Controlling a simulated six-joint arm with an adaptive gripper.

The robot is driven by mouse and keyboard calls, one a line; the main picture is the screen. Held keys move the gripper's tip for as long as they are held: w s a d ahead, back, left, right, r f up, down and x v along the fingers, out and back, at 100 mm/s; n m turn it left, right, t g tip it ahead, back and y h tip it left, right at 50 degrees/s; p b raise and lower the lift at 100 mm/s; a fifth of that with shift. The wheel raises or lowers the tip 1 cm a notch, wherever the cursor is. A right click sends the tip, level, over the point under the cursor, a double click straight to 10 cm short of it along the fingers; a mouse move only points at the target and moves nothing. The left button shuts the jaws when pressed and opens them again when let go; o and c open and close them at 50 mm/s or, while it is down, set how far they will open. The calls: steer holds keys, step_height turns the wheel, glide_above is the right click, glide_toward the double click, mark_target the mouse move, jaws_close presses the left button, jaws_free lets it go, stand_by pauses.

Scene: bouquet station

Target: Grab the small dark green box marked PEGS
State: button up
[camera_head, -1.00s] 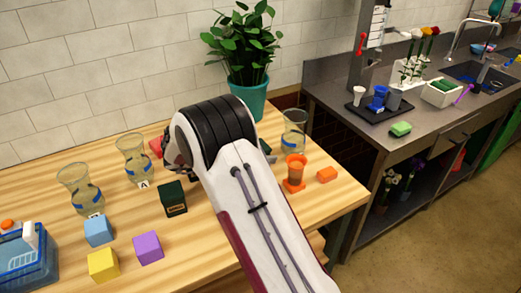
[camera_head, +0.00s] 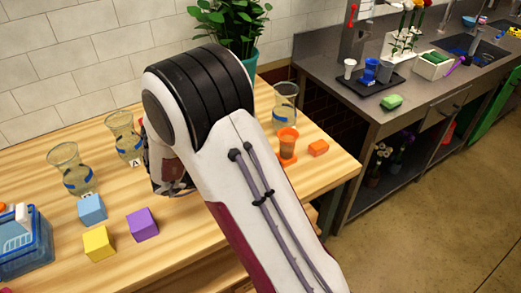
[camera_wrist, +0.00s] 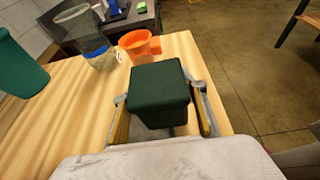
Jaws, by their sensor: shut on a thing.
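The small dark green box (camera_wrist: 158,92) is between the two fingers of my gripper (camera_wrist: 163,122) in the wrist view. The fingers are shut on its sides. Its PEGS mark does not show from this side. In the head view my arm hides the box and most of the gripper; only part of the gripper's dark linkage (camera_head: 168,180) shows over the wooden table. I cannot tell whether the box is clear of the table.
Glass vases (camera_head: 72,170) stand at the table's left back, near blue (camera_head: 92,209), purple (camera_head: 142,224) and yellow (camera_head: 98,243) blocks. An orange cup (camera_head: 287,145), an orange block (camera_head: 318,148) and a glass vase (camera_head: 285,101) stand right. A potted plant (camera_head: 228,25) stands behind.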

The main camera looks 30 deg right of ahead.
steer(key=s+a, duration=0.2)
steer(key=s, duration=0.4)
steer(key=s+a, duration=0.2)
steer(key=s, duration=0.5)
steer(key=shift+s+a, duration=0.3)
